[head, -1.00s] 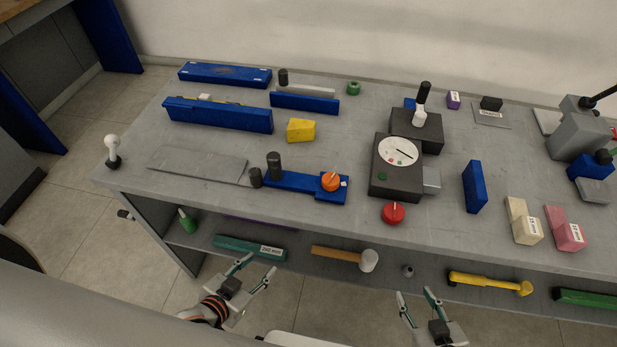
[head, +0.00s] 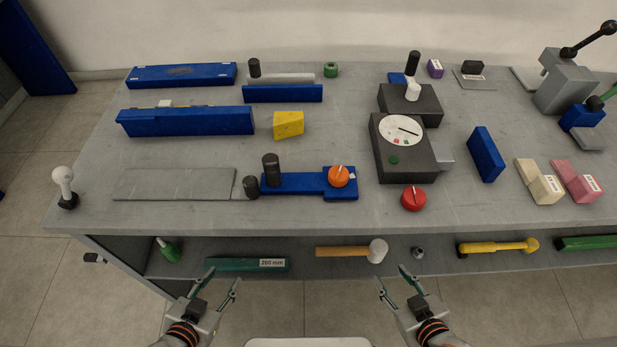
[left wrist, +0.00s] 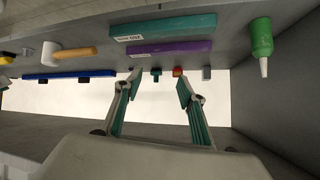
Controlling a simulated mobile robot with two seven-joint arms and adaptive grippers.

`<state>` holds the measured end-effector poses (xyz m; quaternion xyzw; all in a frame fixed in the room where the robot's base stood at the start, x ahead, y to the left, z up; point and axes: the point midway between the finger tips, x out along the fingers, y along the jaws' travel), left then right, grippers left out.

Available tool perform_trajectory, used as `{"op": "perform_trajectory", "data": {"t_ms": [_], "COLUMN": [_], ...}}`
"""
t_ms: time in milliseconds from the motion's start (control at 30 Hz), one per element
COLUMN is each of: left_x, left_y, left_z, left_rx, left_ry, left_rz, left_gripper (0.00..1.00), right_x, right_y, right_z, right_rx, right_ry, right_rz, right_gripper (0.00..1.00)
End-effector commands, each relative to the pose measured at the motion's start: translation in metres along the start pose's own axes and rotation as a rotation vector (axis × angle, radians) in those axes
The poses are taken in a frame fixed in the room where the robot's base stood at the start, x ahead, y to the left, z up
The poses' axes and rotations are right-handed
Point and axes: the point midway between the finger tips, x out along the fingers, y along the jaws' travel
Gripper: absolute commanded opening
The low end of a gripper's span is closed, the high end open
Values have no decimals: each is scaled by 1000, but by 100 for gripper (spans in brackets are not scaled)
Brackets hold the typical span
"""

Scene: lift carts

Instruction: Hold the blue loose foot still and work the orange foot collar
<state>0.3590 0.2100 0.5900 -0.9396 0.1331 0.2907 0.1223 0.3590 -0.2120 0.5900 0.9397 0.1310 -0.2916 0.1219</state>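The blue loose foot (head: 295,183) lies flat on the bench near its front edge in the head view. The orange foot collar (head: 339,176), a round knob with a pale pointer mark, sits on its right end. Two dark cylinders stand at its left end, a taller one (head: 271,169) and a shorter one (head: 251,187). My left gripper (head: 214,287) is open and empty, in front of the bench and below its top. My right gripper (head: 396,278) is also open and empty, in front of the bench to the right. The left wrist view shows the left gripper's fingers (left wrist: 158,90) spread apart.
A grey plate (head: 175,184) lies left of the foot. A dial device (head: 404,165) and red knob (head: 413,198) stand to its right, a yellow block (head: 288,125) behind. The shelf below holds a teal block (head: 240,265), a mallet (head: 345,252) and a yellow tool (head: 497,247).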

Motion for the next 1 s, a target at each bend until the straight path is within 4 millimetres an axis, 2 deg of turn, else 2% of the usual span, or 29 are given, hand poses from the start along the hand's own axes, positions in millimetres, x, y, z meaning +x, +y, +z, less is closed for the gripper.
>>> {"op": "perform_trajectory", "data": {"t_ms": [233,367,467,567,700,833,967,1000], "left_x": [-2,-3,-10,-22,-51,-82,-112,-117], "left_y": [3,8,22,44,81,112,124,121], "left_z": [6,-6,-31,-69,-125,-169,-219,-230], "left_rx": [-4,14,50,103,176,228,183,154], "left_ry": [-10,24,98,213,395,546,655,667], "left_rz": [4,5,14,30,63,96,102,95], "left_gripper": [41,41,41,41,41,41,41,41], "right_x": [-1,-1,0,0,0,0,0,0], "right_y": [-2,-2,-2,-1,-1,-1,-1,-1], "right_z": [5,3,3,2,2,1,1,1], "right_rx": [-3,-2,-2,-1,-1,-1,-1,-1], "right_ry": [-9,-6,-4,-3,-3,-2,-2,-2], "right_rz": [-6,-5,-4,-3,-3,-2,-2,-2], "right_gripper": [40,40,40,40,40,40,40,40]}}
